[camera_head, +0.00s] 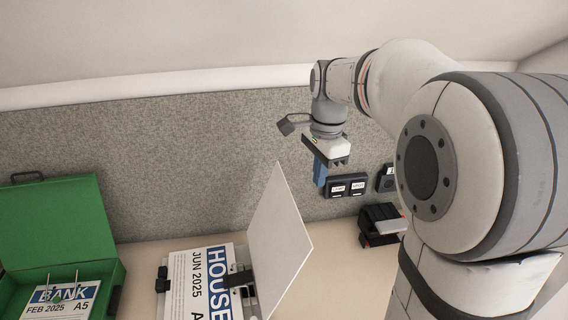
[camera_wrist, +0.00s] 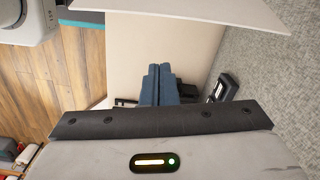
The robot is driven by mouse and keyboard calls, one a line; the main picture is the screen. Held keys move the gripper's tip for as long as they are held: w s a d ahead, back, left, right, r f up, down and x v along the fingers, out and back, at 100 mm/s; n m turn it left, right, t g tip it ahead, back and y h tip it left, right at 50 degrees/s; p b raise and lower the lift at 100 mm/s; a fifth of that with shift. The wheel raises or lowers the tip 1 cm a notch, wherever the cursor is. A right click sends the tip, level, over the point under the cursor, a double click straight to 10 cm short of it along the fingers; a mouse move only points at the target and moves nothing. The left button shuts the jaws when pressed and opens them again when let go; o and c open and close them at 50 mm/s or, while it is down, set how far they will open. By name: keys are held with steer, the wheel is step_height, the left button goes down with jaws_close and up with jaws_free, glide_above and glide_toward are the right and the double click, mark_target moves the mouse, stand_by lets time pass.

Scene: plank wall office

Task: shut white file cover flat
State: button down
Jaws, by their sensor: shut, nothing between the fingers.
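The white file (camera_head: 205,285) lies open on the desk in the head view, with a sheet reading HOUSE JUN 2025 on its left side. Its white cover (camera_head: 280,245) stands up steeply on the right side of the file. A white panel, which looks like the cover, shows at the top of the wrist view (camera_wrist: 195,10). My gripper (camera_head: 320,172) is above and to the right of the cover, apart from it in the head view. Its blue fingers (camera_wrist: 158,84) are closed together and empty. The cover hides the desk behind it.
A green box (camera_head: 60,220) with its lid up holds a BANK sheet at the left. A dark labelled box (camera_head: 347,185) and a black device (camera_head: 381,225) are at the right. A grey felt panel (camera_head: 190,160) runs behind the desk (camera_head: 335,265).

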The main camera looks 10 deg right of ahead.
steer(key=w+a+f+m+p, duration=0.2)
steer(key=a+f, duration=0.1)
steer(key=f, duration=0.4)
steer(key=shift+a, duration=0.35)
steer(key=shift+f, duration=0.1)
stand_by(0.4)
